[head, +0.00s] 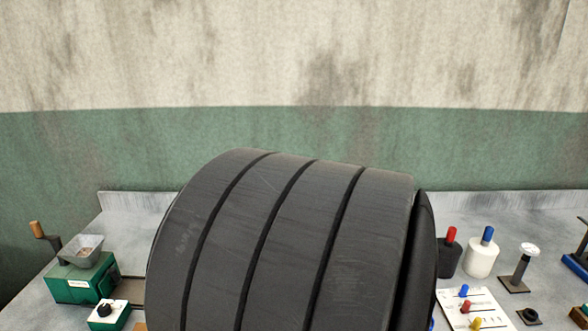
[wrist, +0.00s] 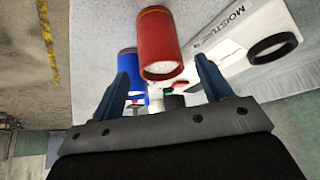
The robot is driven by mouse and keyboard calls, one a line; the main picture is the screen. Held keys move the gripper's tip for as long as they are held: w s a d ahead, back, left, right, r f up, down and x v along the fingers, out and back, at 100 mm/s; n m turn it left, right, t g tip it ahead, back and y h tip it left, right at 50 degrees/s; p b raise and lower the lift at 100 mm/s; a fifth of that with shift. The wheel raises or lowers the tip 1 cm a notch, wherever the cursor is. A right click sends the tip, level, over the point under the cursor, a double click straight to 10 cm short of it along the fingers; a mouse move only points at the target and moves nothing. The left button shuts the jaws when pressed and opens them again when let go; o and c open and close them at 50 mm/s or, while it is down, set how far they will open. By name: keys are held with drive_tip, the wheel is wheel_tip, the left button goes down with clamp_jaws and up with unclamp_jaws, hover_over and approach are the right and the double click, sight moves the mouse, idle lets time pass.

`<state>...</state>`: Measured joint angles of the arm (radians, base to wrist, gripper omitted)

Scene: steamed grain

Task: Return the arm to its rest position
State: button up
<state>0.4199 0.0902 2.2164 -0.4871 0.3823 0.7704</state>
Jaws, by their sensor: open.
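My gripper (wrist: 165,60) shows in the wrist view with its two blue fingers spread apart. Nothing is clasped between them. A red cylinder (wrist: 160,42) appears in the gap between the fingers, with no visible contact. A blue cylinder (wrist: 127,64) is partly hidden behind the left finger. In the head view, a large dark grey grooved part of my arm fills the lower middle and hides the bench behind it. My gripper is not visible in the head view.
A white unit marked MOISTURE (wrist: 240,40) lies by the right finger. In the head view, a green box with hopper (head: 82,284) stands left. At right are a black container (head: 448,258), a white container (head: 482,258), a small stand (head: 516,285) and a pegged white panel (head: 484,305).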

drive_tip(key=x, duration=0.7)
drive_tip(key=shift+a+f, duration=0.1)
drive_tip(key=shift+f, duration=0.05)
drive_tip(key=shift+r, duration=2.1)
drive_tip(key=shift+s+d+r, duration=0.35)
drive_tip(key=shift+s+r, duration=0.15)
drive_tip(key=shift+s, duration=0.1)
drive_tip(key=shift+w+a+f, duration=0.3)
drive_tip(key=shift+w+f, duration=0.05)
drive_tip(key=shift+w, duration=0.1)
drive_tip(key=shift+w+a+f, duration=0.1)
drive_tip(key=shift+w+f, duration=0.05)
drive_tip(key=shift+f, duration=2)
drive_tip(key=shift+v, duration=1.85)
